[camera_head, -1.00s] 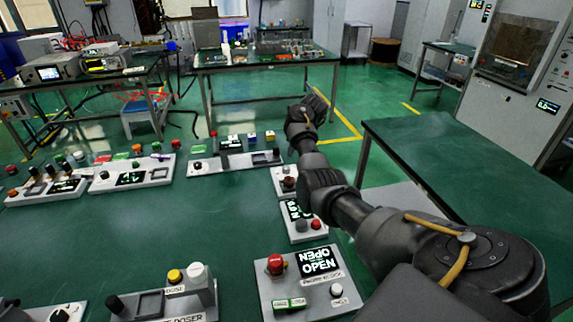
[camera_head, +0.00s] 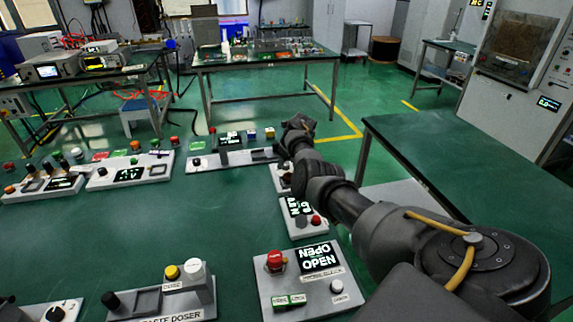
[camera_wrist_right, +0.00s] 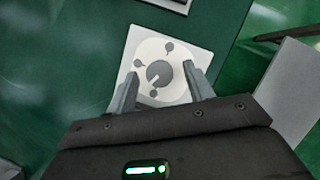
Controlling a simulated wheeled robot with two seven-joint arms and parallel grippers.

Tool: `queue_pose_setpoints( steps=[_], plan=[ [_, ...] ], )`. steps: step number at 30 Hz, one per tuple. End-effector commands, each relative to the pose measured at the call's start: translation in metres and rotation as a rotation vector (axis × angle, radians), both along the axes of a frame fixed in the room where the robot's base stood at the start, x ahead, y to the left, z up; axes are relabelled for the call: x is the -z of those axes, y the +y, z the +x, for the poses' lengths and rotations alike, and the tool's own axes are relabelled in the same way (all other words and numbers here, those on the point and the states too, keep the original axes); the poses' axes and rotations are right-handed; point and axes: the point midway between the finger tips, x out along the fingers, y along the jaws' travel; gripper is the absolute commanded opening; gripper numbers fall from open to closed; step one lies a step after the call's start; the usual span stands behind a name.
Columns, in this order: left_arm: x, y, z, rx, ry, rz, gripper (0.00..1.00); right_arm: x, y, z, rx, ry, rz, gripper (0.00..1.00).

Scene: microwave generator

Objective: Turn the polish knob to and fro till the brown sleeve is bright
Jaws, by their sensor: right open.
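In the right wrist view, a grey round knob (camera_wrist_right: 159,74) with a dark pointer sits on a white dial plate with several grey dots around it. I cannot read a label on it. My right gripper (camera_wrist_right: 160,69) is open, its two fingers on either side of the knob; I cannot tell if they touch it. In the head view my right arm reaches to the back right of the green table, over a small panel (camera_head: 283,189), and hides its fingertips. I cannot make out the brown sleeve for certain. My left gripper is not in view.
A long panel (camera_head: 232,160) with a slider lies left of my right arm's end. A panel with a red button and a screen reading OPEN (camera_head: 318,259) lies nearer, left of the arm. More panels line the left and front. The green table's middle (camera_head: 150,225) is clear.

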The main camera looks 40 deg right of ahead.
Motion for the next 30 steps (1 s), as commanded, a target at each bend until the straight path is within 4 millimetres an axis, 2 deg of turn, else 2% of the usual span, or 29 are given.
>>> queue_pose_setpoints(
  steps=[3, 12, 23, 30],
  plan=[
    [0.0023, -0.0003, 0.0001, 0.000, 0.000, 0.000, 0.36, 0.0058, 0.0003, 0.0026, -0.001, -0.001, 0.001, 0.52],
    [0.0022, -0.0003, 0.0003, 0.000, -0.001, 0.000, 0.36, 0.0071, 0.0006, 0.0033, 0.000, -0.002, 0.001, 0.52],
    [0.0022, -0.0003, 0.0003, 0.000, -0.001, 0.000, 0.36, 0.0072, 0.0007, 0.0033, 0.000, -0.002, 0.001, 0.07],
    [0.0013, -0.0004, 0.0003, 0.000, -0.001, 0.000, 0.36, 0.0069, 0.0011, 0.0035, 0.022, -0.002, 0.002, 0.07]
  ],
)
